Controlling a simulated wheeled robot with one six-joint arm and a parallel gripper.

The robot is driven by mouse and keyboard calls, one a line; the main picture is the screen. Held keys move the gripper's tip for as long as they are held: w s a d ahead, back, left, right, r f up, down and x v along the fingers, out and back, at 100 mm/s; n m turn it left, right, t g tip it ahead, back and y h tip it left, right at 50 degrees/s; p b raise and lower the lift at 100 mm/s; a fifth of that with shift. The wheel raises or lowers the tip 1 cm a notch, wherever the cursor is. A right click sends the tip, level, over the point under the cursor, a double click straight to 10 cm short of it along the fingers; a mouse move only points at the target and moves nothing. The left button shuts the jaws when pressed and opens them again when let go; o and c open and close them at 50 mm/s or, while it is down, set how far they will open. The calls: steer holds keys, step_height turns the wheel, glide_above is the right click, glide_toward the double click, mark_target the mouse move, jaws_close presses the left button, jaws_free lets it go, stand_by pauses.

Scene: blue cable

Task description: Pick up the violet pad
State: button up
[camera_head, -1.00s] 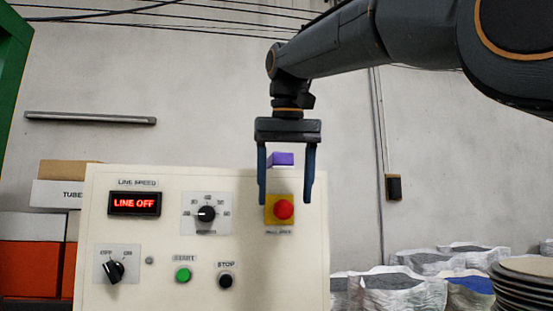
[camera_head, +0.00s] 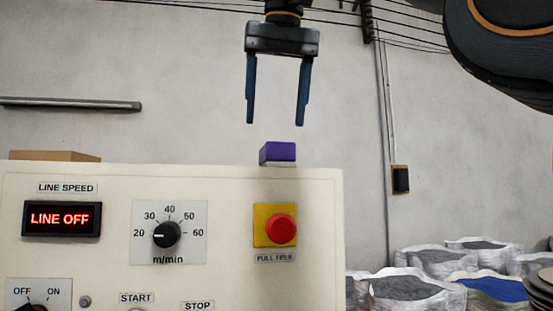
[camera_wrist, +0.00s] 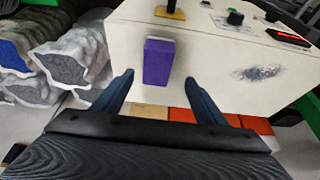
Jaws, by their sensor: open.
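The violet pad (camera_head: 278,152) is a small block on a pale base at the top edge of the cream control panel (camera_head: 120,183), above the red button. In the wrist view the violet pad (camera_wrist: 158,62) stands out ahead of my fingers, roughly between their lines. My gripper (camera_head: 274,122) is open and empty, pointing down above the pad in the head view, with a gap between fingertips and pad. In the wrist view my gripper (camera_wrist: 159,78) shows both blue fingers spread apart.
The panel bears a red button (camera_head: 281,228) on a yellow plate, a speed dial (camera_head: 166,234) and a LINE OFF display (camera_head: 62,218). Grey-white sacks (camera_head: 420,272) lie at the right. A cardboard box (camera_head: 54,156) shows behind the panel at left.

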mark_target(276, 148)
steer(key=shift+w+f, duration=0.2)
steer(key=shift+f, duration=0.15)
steer(key=shift+x, duration=0.9)
steer(key=shift+d+p+x, duration=0.15)
steer(key=shift+p+x, duration=0.05)
steer(key=shift+x, duration=1.05)
steer(key=shift+d+p+x, duration=0.1)
steer(key=shift+p+x, duration=0.1)
steer(key=shift+x, duration=1)
steer(key=shift+w, duration=0.1)
steer(key=shift+f, duration=0.25)
steer(key=shift+c, duration=0.2)
steer(key=c, duration=1.2)
steer(key=shift+o, duration=0.2)
steer(key=shift+r, duration=0.1)
